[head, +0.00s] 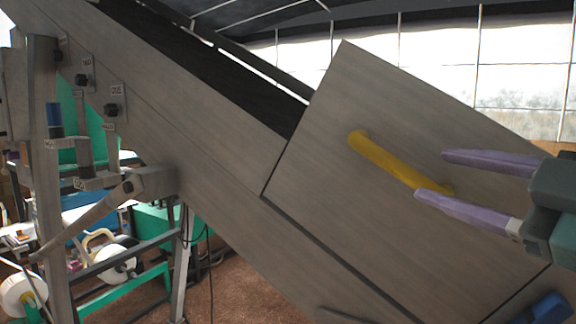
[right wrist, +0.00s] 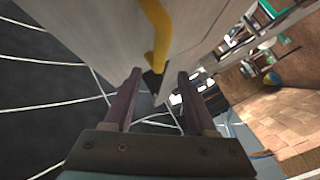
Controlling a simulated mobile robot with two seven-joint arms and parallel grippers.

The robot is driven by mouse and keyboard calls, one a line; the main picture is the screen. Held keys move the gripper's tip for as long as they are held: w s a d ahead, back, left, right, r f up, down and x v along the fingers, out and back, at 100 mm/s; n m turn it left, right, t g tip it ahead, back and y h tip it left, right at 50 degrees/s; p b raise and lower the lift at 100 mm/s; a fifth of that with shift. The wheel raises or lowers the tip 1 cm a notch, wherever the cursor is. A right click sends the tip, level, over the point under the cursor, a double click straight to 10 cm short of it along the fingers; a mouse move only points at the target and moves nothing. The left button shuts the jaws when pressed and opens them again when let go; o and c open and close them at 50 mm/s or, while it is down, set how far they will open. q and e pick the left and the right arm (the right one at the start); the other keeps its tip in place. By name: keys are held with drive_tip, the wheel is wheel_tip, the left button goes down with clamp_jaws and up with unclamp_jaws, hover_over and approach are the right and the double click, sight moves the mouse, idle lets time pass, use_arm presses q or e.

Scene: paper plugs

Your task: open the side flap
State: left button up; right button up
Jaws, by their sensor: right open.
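The side flap (head: 330,200) is a large grey metal panel on the side of the sloping conveyor, and it looks flush with the frame along its lower seam. A yellow bar handle (head: 385,160) is fixed on it. My right gripper (head: 432,174) is open, with purple fingers pointing left at the handle's right end. The lower finger overlaps that end in the head view; I cannot tell whether they touch. In the right wrist view the handle (right wrist: 160,40) runs down toward the gap between the fingertips (right wrist: 159,74). My left gripper is not in view.
The conveyor's dark belt (head: 215,70) slopes down from upper left to the flap. Black knobs (head: 111,109) sit on its side at left. White rolls (head: 117,262) and a green frame (head: 150,280) stand below at left. Brown floor (head: 240,280) shows beneath.

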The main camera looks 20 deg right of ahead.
sight(399, 161)
use_arm(q)
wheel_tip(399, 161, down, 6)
drive_tip(key=b, duration=0.5)
use_arm(e)
drive_tip(key=w, duration=0.4)
drive_tip(key=shift+a+f, duration=0.15)
drive_tip(key=shift+f, duration=0.1)
drive_tip(key=shift+w+r+p, duration=0.3)
drive_tip(key=shift+r, duration=0.15)
drive_tip(key=shift+w+p, duration=0.65)
drive_tip(key=shift+w, duration=0.25)
drive_tip(key=shift+w+a+r+p, duration=0.1)
drive_tip(key=shift+w+p, duration=0.2)
drive_tip(key=shift+w, duration=0.05)
drive_tip(key=shift+w+p, duration=0.35)
drive_tip(key=shift+w, duration=0.05)
drive_tip(key=shift+w+f, duration=0.2)
drive_tip(key=shift+w, duration=0.25)
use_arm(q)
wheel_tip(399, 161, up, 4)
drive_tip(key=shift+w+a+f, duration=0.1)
use_arm(e)
drive_tip(key=shift+w+a+f, duration=0.1)
drive_tip(key=shift+w+f, duration=0.05)
